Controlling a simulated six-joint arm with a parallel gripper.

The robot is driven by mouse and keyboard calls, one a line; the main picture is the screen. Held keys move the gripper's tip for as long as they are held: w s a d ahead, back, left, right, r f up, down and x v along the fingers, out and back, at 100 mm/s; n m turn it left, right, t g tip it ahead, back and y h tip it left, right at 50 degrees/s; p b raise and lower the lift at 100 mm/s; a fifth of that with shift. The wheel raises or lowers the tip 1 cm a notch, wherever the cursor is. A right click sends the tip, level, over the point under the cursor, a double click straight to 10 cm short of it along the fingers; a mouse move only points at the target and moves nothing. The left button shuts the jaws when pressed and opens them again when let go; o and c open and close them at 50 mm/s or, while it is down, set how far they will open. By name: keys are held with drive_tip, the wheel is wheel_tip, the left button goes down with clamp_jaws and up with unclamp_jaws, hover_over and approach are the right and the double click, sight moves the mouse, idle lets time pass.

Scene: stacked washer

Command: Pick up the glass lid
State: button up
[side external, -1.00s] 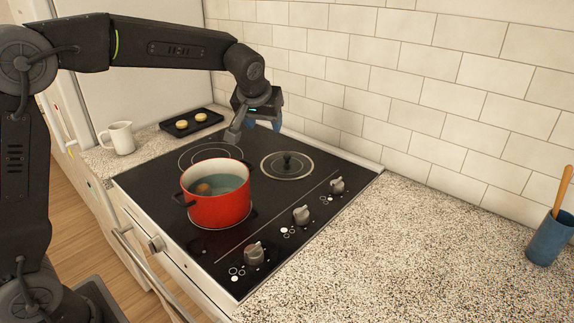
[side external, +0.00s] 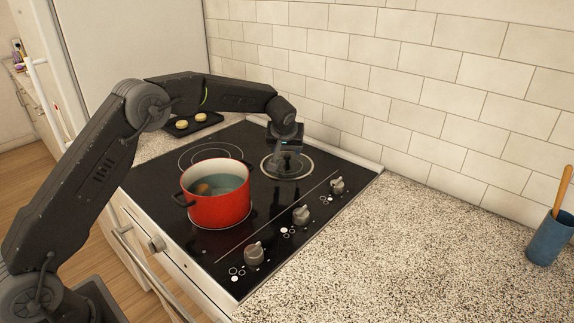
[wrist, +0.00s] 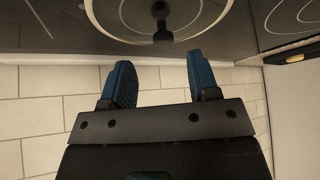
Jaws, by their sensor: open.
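The glass lid (side external: 272,172) lies flat on the back right part of the black stovetop, with a dark knob standing up at its centre. In the wrist view the lid (wrist: 128,24) is at the top edge, partly cut off, with its knob at its middle. My gripper (side external: 284,150) is over the lid, pointing down. In the wrist view my gripper (wrist: 162,72) is open, its two blue fingers apart with nothing between them. In that picture the knob lies above the gap. I cannot tell the exact height of the fingertips above the knob.
A red pot (side external: 218,208) holding liquid and a brownish item stands on the stovetop, front left of the lid. A tiled wall (side external: 400,75) rises close behind. Control knobs (side external: 301,215) line the stove's right side. A dark tray (side external: 205,121) with round pieces is at the back left.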

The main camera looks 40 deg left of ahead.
sight(287, 155)
drive_tip(key=shift+x, duration=2.65)
drive_tip(key=shift+s+a, duration=0.15)
drive_tip(key=shift+c, duration=0.4)
clamp_jaws()
drive_tip(key=shift+r, duration=0.15)
